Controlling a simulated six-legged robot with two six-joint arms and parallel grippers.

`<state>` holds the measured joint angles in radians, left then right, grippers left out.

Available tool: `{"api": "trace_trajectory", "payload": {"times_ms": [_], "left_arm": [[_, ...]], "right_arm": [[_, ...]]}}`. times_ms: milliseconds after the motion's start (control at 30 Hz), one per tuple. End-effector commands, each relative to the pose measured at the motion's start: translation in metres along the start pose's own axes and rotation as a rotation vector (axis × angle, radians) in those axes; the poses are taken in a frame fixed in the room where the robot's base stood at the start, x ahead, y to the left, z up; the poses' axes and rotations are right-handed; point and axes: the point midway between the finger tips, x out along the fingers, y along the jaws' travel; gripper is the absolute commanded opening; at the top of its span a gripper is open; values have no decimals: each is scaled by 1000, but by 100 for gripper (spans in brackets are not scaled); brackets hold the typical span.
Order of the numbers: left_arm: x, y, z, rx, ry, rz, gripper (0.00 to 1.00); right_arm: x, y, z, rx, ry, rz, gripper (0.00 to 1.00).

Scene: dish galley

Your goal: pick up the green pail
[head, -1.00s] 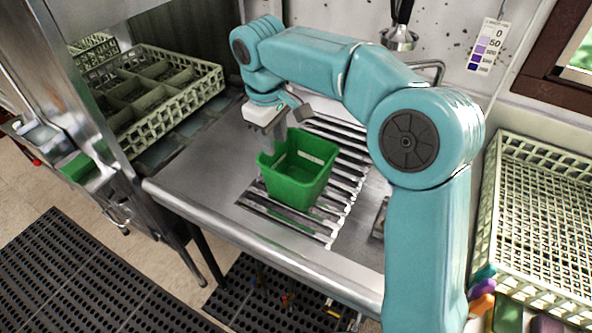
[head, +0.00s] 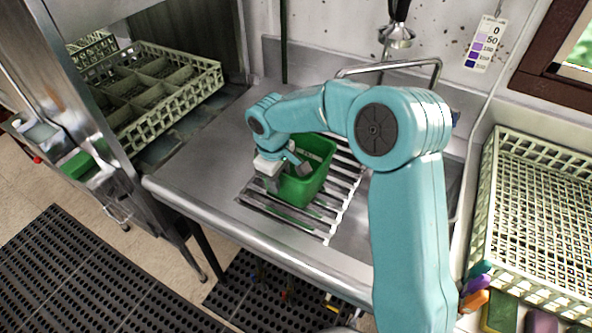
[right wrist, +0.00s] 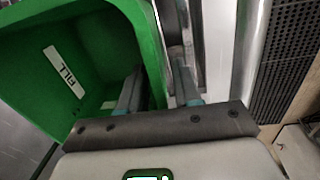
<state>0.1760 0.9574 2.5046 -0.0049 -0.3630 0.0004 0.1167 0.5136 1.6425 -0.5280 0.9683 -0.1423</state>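The green pail (head: 314,178) stands upright and open-topped on the slatted drain rack (head: 335,215) of the steel counter. My right gripper (head: 286,176) is down at the pail's left wall. My arm hides part of the pail's rim. In the right wrist view, the pail (right wrist: 100,50) fills the upper left, with a white label inside. The right gripper (right wrist: 158,88) straddles the pail wall, one finger inside and one outside. A gap shows between the wall and the outer finger, so it looks open. My left gripper is out of view.
A pale divided dish rack (head: 150,95) sits at the left by a steel post. A pale basket (head: 540,210) stands at the right, with coloured handles (head: 476,287) near it. A faucet (head: 390,66) is behind my arm. The left counter surface is bare.

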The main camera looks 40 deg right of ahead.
Motion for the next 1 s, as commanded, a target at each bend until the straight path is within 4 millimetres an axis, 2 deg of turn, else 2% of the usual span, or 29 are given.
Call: {"api": "trace_trajectory", "payload": {"times_ms": [167,200,267,733,867,1000], "left_arm": [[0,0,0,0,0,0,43],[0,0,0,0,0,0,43],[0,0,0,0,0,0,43],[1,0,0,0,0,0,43],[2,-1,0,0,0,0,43],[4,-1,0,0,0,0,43]], "right_arm": [[0,0,0,0,0,0,33],[0,0,0,0,0,0,20],[0,0,0,0,0,0,0],[-6,1,0,1,0,1,0],[-21,2,0,1,3,2,0],[-53,5,-1,2,6,3,0]]}}
